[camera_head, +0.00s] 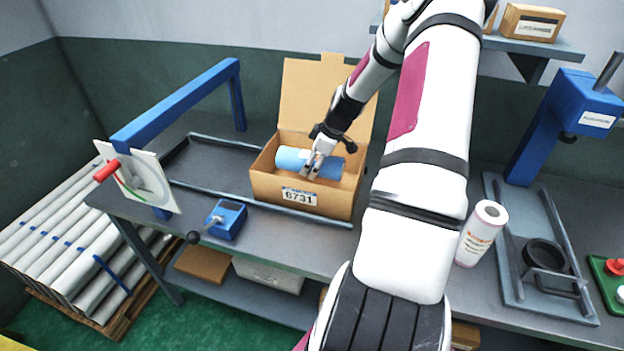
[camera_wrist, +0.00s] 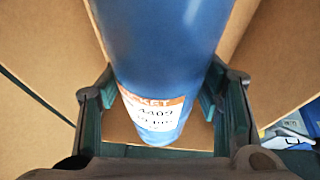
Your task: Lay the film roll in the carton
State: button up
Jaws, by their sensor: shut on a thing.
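The film roll (camera_head: 291,158) is a blue cylinder with a label. In the head view it lies within the walls of the open carton (camera_head: 284,189), whose front bears the number 6731. The lid stands up at the back. My gripper (camera_head: 314,170) reaches down into the carton and is shut on the roll. In the wrist view the blue roll (camera_wrist: 165,50) runs between the two fingers (camera_wrist: 155,112), with its orange and white label near the lower end. Cardboard shows on both sides. I cannot tell whether the roll touches the carton's floor.
A blue frame (camera_head: 180,103) with a red-handled dial stands left of the carton. A blue lever box (camera_head: 229,219) sits in front. A white roll (camera_head: 482,233) stands upright to the right, near a blue press (camera_head: 560,120). A shelf (camera_head: 520,43) hangs above.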

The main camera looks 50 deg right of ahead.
jog(key=shift+f, duration=2.95)
jog(key=o, duration=1.8)
jog(key=shift+f, duration=0.15)
jog(key=shift+c, duration=0.2)
